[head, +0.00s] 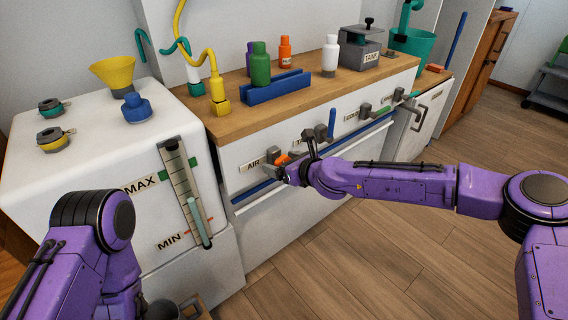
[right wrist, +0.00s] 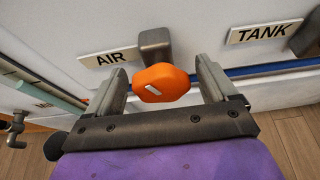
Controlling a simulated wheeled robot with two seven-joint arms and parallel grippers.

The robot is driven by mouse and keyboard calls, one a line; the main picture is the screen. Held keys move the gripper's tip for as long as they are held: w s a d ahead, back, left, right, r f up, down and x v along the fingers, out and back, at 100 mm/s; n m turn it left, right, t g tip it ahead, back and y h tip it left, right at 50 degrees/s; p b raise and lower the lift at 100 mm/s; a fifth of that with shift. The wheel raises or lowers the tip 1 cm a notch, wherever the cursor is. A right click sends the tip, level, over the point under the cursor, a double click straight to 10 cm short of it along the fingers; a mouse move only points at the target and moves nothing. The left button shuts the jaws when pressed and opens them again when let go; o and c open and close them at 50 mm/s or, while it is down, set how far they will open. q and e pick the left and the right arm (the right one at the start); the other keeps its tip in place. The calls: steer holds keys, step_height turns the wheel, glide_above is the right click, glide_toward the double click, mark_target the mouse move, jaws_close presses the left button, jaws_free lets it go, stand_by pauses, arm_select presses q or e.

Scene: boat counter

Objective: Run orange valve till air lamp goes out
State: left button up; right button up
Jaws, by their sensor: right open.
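The orange valve knob (right wrist: 162,83) is on the white counter front, just below the AIR label (right wrist: 110,58) and a grey fitting (right wrist: 155,46). It has a small pale mark on its face. My right gripper (right wrist: 163,76) is open, with one finger on each side of the knob; I cannot tell whether they touch it. In the head view the orange knob (head: 282,159) shows partly behind my right gripper (head: 287,169). I cannot make out an air lamp or whether it is lit. My left arm shows at the lower left, but its gripper is not clearly seen.
The TANK label (right wrist: 264,32) and other fittings are to the right of the knob. A blue lever (head: 332,123) stands up nearby. A gauge (head: 184,190) marked MAX and MIN is at left. Bottles and a blue rack (head: 277,88) stand on the counter above.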

steer(key=c, duration=1)
steer(key=shift+o, duration=0.2)
steer(key=shift+a+f+n+t+b, duration=0.1)
steer(key=shift+f+n+t+b, duration=0.15)
steer(key=shift+n+b, duration=0.45)
steer(key=shift+r+n+t+h+b, duration=0.1)
steer(key=shift+n+t+h+b, duration=0.25)
steer(key=shift+h+b, duration=0.15)
steer(key=shift+s+n, duration=0.1)
steer(key=shift+n, duration=0.15)
steer(key=shift+r+h, duration=0.2)
steer(key=shift+h, duration=0.1)
steer(key=o, duration=1)
steer(key=shift+c, duration=0.2)
